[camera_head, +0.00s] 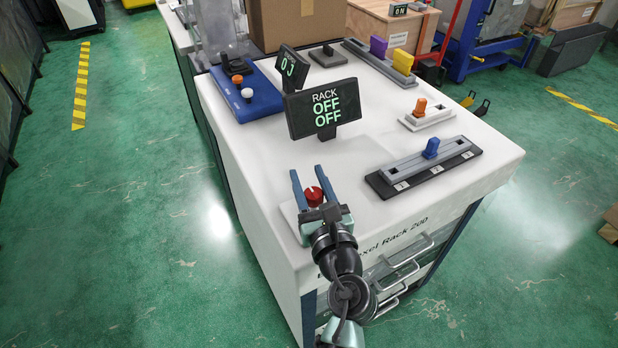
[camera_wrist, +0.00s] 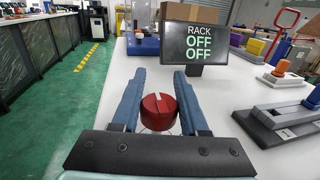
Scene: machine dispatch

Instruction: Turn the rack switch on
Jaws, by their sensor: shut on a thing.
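The rack switch is a red rotary knob (camera_head: 314,196) with a pale pointer mark on top, near the front left corner of the white bench top. It also shows in the wrist view (camera_wrist: 158,112), with the mark pointing roughly away from me. My gripper (camera_head: 307,176) has its two blue fingers on either side of the knob and is shut on it. The fingers also show in the wrist view (camera_wrist: 162,85), reaching past the knob. A dark display (camera_head: 324,108) behind the knob reads "RACK OFF OFF" in white and green.
A slider with a blue handle (camera_head: 431,148) lies to the right. An orange-handled switch (camera_head: 421,107) and a rail with purple and yellow handles (camera_head: 403,61) are farther back. A blue panel (camera_head: 262,101) and a second display (camera_head: 290,66) stand behind the rack display.

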